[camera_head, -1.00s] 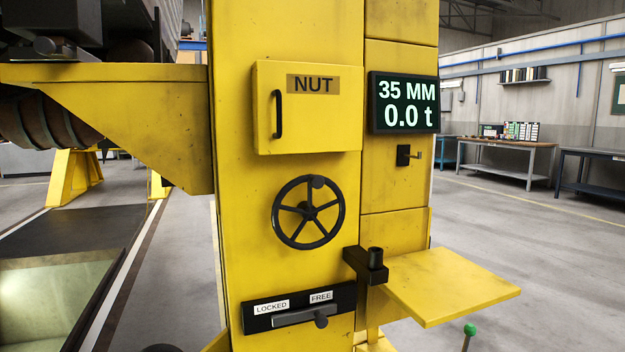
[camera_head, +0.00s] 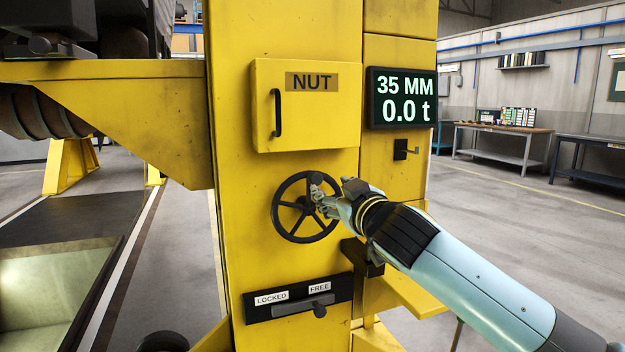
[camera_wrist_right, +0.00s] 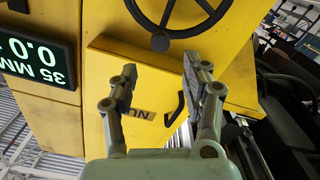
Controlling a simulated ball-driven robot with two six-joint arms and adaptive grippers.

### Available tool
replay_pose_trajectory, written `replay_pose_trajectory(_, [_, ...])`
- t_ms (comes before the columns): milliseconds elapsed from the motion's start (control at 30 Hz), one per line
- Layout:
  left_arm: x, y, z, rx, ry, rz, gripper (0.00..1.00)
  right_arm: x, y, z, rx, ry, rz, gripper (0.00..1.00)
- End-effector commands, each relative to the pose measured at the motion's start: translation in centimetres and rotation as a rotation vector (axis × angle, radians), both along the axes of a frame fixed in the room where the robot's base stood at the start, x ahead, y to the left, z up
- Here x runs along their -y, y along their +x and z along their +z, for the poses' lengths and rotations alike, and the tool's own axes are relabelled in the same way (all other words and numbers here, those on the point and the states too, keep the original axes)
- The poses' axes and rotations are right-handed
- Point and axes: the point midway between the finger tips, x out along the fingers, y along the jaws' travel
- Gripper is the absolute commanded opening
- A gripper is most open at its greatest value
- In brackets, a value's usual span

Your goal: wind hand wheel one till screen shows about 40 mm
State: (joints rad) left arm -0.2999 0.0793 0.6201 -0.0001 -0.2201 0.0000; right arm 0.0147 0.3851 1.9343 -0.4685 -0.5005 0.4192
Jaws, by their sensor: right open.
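The black hand wheel (camera_head: 279,222) is on the front of the yellow column, with its round knob (camera_head: 316,177) at the top of the rim. The wheel and its knob (camera_wrist_right: 160,41) also show in the wrist view. The screen (camera_head: 402,98) reads 35 MM and 0.0 t. My right gripper (camera_head: 318,198) is in front of the wheel, close to the knob. In the wrist view my right gripper (camera_wrist_right: 160,68) has its fingers spread with nothing between them, and the knob appears beyond the fingertips. My left gripper is not in view.
A door marked NUT (camera_head: 307,127) with a black handle is above the wheel. A lever plate (camera_head: 270,309) marked LOCKED and FREE is below it. A yellow shelf (camera_head: 416,297) juts out under my right arm. A yellow bracket (camera_head: 150,110) extends left.

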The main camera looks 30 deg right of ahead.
Motion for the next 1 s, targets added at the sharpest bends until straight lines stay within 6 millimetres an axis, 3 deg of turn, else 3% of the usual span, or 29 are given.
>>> replay_pose_trajectory(500, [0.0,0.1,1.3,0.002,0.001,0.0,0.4,2.0,8.7,0.0,-0.001,0.002,0.001,0.48])
replay_pose_trajectory(700, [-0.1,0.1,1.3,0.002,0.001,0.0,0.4,2.4,10.1,-0.1,-0.003,0.001,0.001,0.48])
replay_pose_trajectory(967, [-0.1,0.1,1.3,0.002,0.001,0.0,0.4,2.4,10.2,-0.1,-0.003,0.001,0.001,0.48])
replay_pose_trajectory(1000, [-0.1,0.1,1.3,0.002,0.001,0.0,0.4,2.4,10.2,-0.1,-0.003,0.001,0.001,0.44])
